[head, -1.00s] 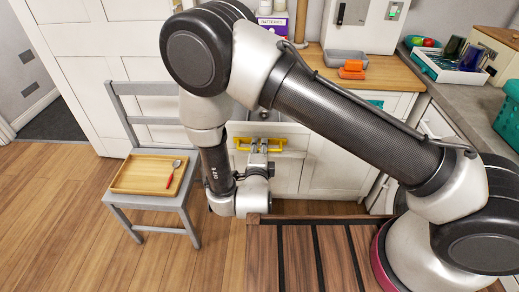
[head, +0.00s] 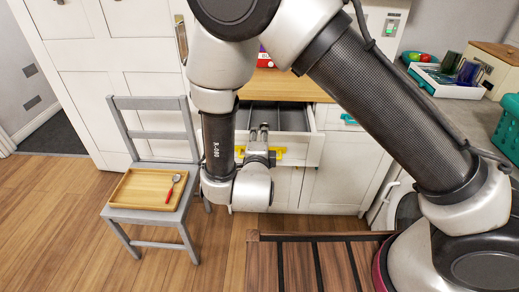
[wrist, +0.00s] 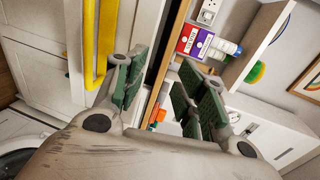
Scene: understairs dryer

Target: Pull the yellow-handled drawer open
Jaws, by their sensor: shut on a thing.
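The yellow-handled drawer (head: 313,148) stands well out from the white cabinet below the wooden worktop, and its grey divided inside shows in the head view. Its yellow handle (head: 278,153) runs across the drawer front, partly hidden by my wrist; in the wrist view the handle (wrist: 97,42) is a bar left of my fingers. My gripper (head: 264,130) is at the top edge of the drawer front. In the wrist view its green-padded fingers (wrist: 168,88) stand apart, on either side of the front panel's edge; the exact contact is hard to see.
A grey chair (head: 153,130) with a wooden tray (head: 128,190) and a red-handled spoon (head: 172,190) stands left of the drawer. A wooden slatted surface (head: 300,262) lies in front. A grey counter (head: 450,125) with a white tray of items is at right.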

